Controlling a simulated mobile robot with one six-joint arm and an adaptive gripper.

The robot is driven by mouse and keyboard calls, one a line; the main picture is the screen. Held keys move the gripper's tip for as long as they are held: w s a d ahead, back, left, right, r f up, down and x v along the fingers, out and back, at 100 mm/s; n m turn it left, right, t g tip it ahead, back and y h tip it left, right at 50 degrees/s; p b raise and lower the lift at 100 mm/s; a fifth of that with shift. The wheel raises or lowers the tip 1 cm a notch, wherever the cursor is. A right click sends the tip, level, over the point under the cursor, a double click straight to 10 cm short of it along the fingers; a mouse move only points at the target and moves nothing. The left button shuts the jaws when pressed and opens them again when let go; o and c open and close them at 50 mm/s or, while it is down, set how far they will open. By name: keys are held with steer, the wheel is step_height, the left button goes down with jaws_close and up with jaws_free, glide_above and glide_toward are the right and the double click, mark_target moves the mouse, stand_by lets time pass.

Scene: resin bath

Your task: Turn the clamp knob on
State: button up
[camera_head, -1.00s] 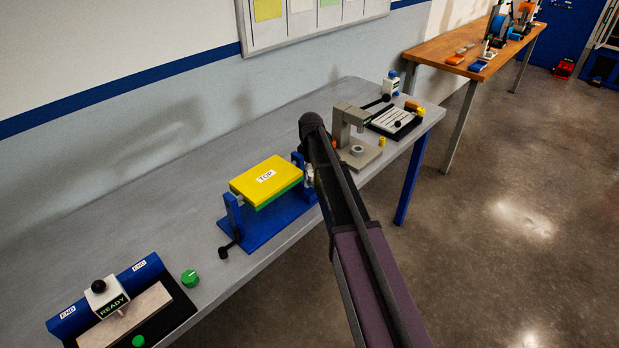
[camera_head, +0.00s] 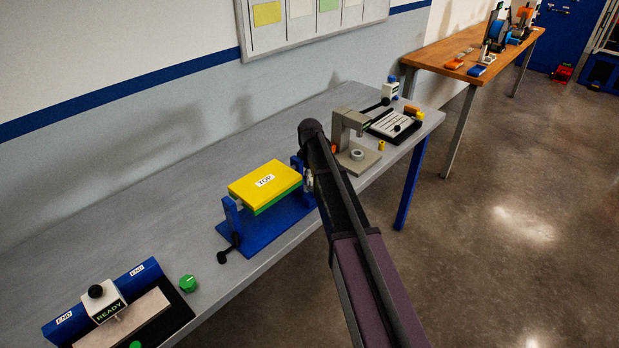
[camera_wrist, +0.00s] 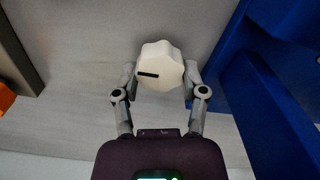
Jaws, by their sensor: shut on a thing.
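The clamp knob (camera_wrist: 160,68) shows in the wrist view as a white, lobed knob with a black pointer line, lying roughly level and pointing left. My gripper (camera_wrist: 160,80) has one finger on each side of the knob and is shut on it. In the head view my arm hides the knob, and only a small part of my gripper (camera_head: 308,181) shows at the right end of the blue fixture (camera_head: 262,232). The fixture carries a yellow and green block (camera_head: 262,188) labelled TOP.
A grey press-like stand (camera_head: 344,130) is just right of my arm. A blue holder with a READY block (camera_head: 107,302) and a green knob (camera_head: 188,283) are at the front left. In the wrist view a blue wall (camera_wrist: 250,90) stands close right of my gripper.

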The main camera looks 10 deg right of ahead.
steer(key=shift+s+m, duration=0.1)
steer(key=shift+m, duration=0.2)
steer(key=m, duration=1.1)
steer(key=shift+d, duration=0.15)
steer(key=shift+m, duration=0.3)
stand_by(0.3)
steer(key=o, duration=1.1)
